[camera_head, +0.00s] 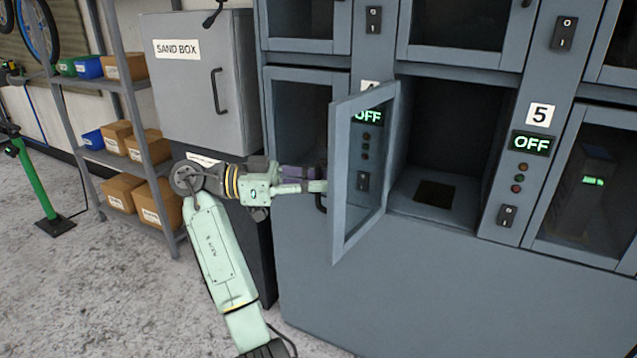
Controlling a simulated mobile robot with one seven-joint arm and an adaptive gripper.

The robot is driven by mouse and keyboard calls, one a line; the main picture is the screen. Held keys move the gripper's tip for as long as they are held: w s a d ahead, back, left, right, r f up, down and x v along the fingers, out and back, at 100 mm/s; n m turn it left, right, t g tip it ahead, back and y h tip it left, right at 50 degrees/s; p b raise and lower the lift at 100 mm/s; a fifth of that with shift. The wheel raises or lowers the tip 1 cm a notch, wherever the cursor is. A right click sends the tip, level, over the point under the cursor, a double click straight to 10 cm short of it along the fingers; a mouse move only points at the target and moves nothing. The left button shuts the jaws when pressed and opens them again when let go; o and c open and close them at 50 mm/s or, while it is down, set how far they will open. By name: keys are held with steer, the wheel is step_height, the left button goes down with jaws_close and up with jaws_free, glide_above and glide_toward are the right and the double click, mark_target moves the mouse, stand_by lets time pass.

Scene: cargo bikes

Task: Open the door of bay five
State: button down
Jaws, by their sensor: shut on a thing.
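A glass-panelled grey door (362,165) in the lower row of the locker stands swung out to the left, hinged at its left side. The open bay (455,125) behind it is empty, with a dark square in its floor. The "5" label (540,114) sits on the post right of this bay, above a panel reading OFF (532,143). Another OFF panel shows through the door, with its number label mostly hidden. My gripper (318,187) is at the door's outer side, shut on its handle (321,202); the door edge partly hides the contact.
A closed bay (590,180) with a green-lit device is at right. A closed sand box cabinet (205,85) and a shelf (125,90) of cartons and bins stand at left. A green stand (40,185) is at far left. The floor in front is clear.

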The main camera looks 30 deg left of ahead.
steer(key=shift+s+a, duration=0.1)
steer(key=shift+s, duration=0.05)
steer(key=c, duration=2)
jaws_free()
steer(key=shift+o, duration=0.2)
steer(key=v, duration=1.2)
